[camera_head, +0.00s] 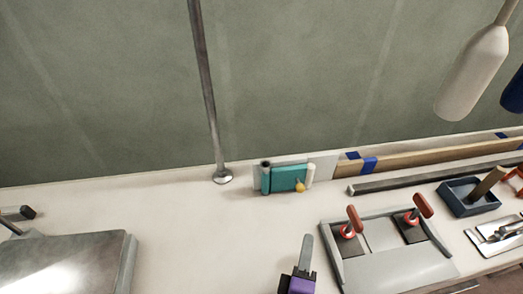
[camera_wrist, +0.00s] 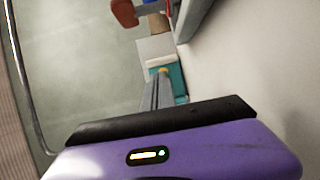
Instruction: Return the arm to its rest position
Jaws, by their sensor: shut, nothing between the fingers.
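My gripper (camera_head: 306,244) shows at the lower middle of the head view, a purple body with grey fingers pointing up the picture. The fingers are shut with nothing between them. They also show shut in the wrist view (camera_wrist: 159,84), above the purple body. In the head view the gripper is apart from the teal hinged piece (camera_head: 283,180) with a yellow knob, which stands farther back on the bench. That teal piece shows beyond the fingertips in the wrist view (camera_wrist: 179,83). Most of my arm is out of view.
A panel with two red-handled levers (camera_head: 380,254) stands right of my gripper. A grey metal box (camera_head: 66,265) sits at the left. A metal post (camera_head: 205,90) rises behind. A white fender (camera_head: 472,75) hangs at upper right. The pale bench (camera_head: 205,235) is clear left of my gripper.

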